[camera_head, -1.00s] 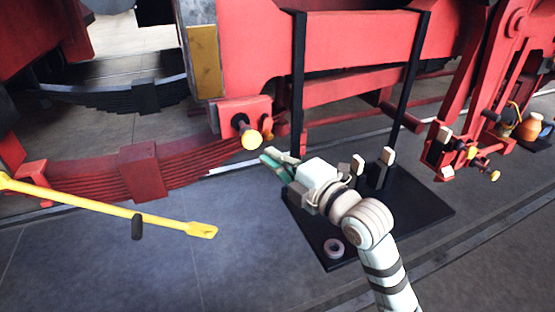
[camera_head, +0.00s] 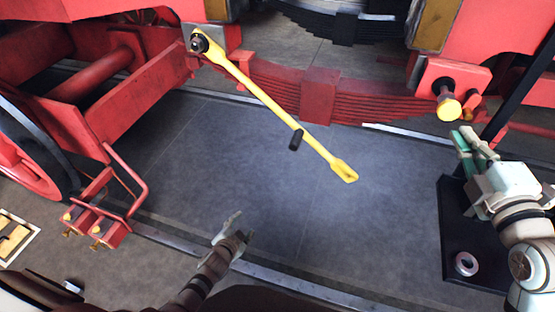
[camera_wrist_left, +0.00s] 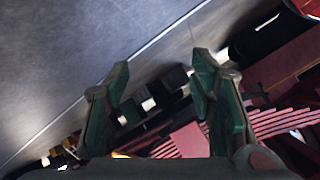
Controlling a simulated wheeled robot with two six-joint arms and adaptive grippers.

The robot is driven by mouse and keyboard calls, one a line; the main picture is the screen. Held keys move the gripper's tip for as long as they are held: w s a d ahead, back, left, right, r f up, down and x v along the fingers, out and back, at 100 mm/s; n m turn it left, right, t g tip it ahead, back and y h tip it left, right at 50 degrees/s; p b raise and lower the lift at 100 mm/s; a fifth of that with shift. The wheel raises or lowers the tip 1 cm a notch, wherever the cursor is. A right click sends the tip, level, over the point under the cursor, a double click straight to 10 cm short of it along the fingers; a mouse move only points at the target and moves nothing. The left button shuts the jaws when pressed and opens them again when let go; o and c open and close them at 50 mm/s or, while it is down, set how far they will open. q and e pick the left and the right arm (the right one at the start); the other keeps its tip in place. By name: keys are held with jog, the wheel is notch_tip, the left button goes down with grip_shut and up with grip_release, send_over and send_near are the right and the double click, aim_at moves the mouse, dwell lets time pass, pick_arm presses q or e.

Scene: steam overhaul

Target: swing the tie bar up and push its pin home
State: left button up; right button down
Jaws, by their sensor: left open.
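The yellow tie bar (camera_head: 255,92) hangs from a pivot (camera_head: 200,42) on the red frame and slants down to the right. Its forked end (camera_head: 345,172) is free, and a dark handle (camera_head: 296,138) sticks out of it. A yellow-headed pin (camera_head: 448,107) sticks out of a red bracket (camera_head: 436,72), right of the fork. My left gripper (camera_head: 229,222) is low, left of and below the fork, apart from the bar. Its two green-padded fingers (camera_wrist_left: 160,88) are spread with nothing held between them. My right gripper (camera_head: 466,138) is just below the pin; its finger gap is unclear.
A red leaf spring (camera_head: 320,95) lies behind the bar. A black stand plate (camera_head: 455,235) with a small ring (camera_head: 466,263) is at right, under my right arm. Red brackets with yellow bolts (camera_head: 100,225) are at lower left. The grey floor (camera_head: 330,225) between is clear.

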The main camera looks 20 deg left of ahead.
pick_arm(q)
jog(key=w+d+r+m+t, duration=0.1)
jog(key=w+r+m+t, duration=0.1)
jog(key=w+r, duration=0.45)
jog(key=m+t+h, duration=0.4)
jog(key=m+h, duration=0.2)
jog(key=m, duration=0.6)
send_near(290, 148)
jog(key=x, duration=0.4)
jog(key=shift+a+r, duration=0.1)
jog(key=shift+r, duration=0.1)
jog(key=shift+w+m, duration=0.2)
jog(key=shift+m, duration=0.2)
jog(key=x, duration=0.8)
jog(key=shift+w+d+f, duration=0.15)
jog(key=shift+d, duration=0.05)
jog(key=shift+c, duration=0.2)
grip_shut()
